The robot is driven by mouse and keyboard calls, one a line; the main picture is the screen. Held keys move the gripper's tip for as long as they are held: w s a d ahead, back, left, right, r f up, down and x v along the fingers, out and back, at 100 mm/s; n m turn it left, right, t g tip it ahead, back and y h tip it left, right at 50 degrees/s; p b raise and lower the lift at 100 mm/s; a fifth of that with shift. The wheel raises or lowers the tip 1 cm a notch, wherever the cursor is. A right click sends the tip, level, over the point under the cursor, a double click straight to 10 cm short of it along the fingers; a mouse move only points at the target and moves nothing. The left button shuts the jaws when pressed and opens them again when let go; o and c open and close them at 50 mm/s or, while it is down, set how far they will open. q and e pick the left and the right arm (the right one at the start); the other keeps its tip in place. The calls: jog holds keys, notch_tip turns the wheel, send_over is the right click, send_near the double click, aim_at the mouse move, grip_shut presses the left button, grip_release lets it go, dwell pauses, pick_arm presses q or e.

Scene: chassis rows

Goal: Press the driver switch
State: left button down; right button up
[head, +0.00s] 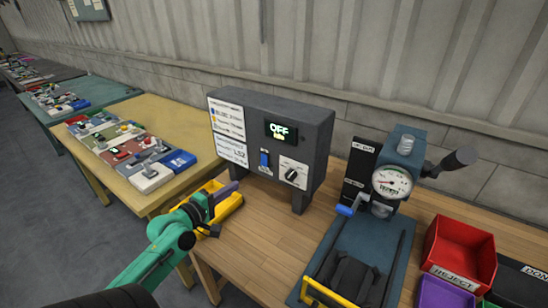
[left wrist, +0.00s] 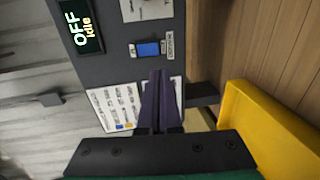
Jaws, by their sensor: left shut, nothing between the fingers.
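The driver unit (head: 318,128) is a dark grey box on legs on the wooden bench. Its display (head: 281,132) reads "OFF" and "Idle". A blue driver switch (head: 264,160) sits on the front below the display, left of a dial (head: 292,173). The switch also shows in the left wrist view (left wrist: 148,49), beyond the fingertips. My left gripper (head: 233,187) is shut and empty, in front of the unit, left of and below the switch, apparently apart from it. Its purple fingers (left wrist: 161,80) point toward the front panel in the left wrist view. My right gripper is not in view.
A yellow tray (head: 228,208) lies close under my left gripper. A press with a gauge (head: 392,181) stands right of the unit, with a red reject bin (head: 459,252) and a purple bin (head: 444,293) farther right. Other tables with parts stand left.

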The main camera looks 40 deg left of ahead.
pick_arm(q)
jog(key=p, duration=0.2)
send_near(263, 165)
jog(key=w, duration=0.4)
jog(key=w+f+p, duration=0.1)
jog(key=w, duration=0.2)
jog(key=shift+s, duration=0.1)
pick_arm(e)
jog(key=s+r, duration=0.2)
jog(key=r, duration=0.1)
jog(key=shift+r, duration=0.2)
